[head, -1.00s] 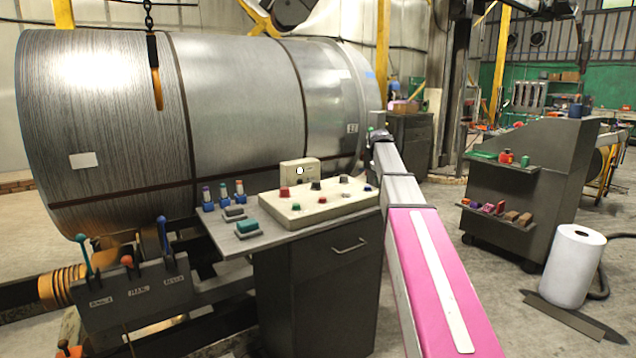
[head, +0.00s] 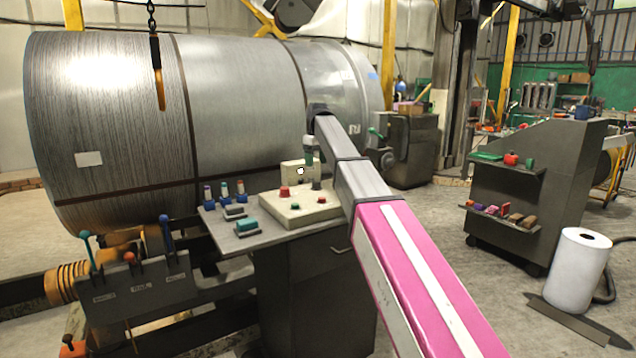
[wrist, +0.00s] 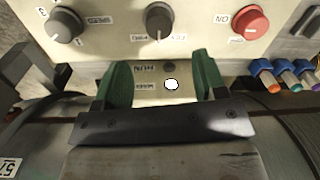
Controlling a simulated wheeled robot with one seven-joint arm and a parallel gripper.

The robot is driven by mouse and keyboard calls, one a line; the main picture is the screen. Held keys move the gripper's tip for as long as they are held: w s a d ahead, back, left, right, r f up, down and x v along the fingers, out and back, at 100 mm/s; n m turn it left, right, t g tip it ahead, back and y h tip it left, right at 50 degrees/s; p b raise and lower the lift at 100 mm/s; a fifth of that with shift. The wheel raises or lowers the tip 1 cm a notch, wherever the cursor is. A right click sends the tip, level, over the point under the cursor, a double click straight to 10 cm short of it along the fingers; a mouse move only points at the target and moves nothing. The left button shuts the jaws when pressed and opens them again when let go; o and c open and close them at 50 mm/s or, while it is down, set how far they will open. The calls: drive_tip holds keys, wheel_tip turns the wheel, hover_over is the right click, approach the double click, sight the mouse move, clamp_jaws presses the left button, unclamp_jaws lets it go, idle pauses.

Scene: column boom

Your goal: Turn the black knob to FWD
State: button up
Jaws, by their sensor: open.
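The black knob (head: 316,185) stands on the cream control panel (head: 300,211), right of a red mushroom button (head: 284,191). In the wrist view the black knob (wrist: 159,20) is at top centre, with its pale mark pointing down the picture between two small labels, hard to read. My gripper (head: 309,158) is above the back of the panel in the head view, pointing down. In the wrist view my gripper (wrist: 164,80) has its green fingers wide apart and empty, short of the knob and not touching it.
A second black knob (wrist: 64,24) and the red button (wrist: 252,22) flank the knob in the wrist view. An upright plate with a white disc (head: 300,171) stands close to the fingers. Markers (head: 224,191) stand left of the panel.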

sight(316, 181)
wheel_tip(316, 181, down, 9)
drive_tip(key=shift+s+r, duration=0.1)
idle(0.4)
drive_tip(key=c, duration=0.9)
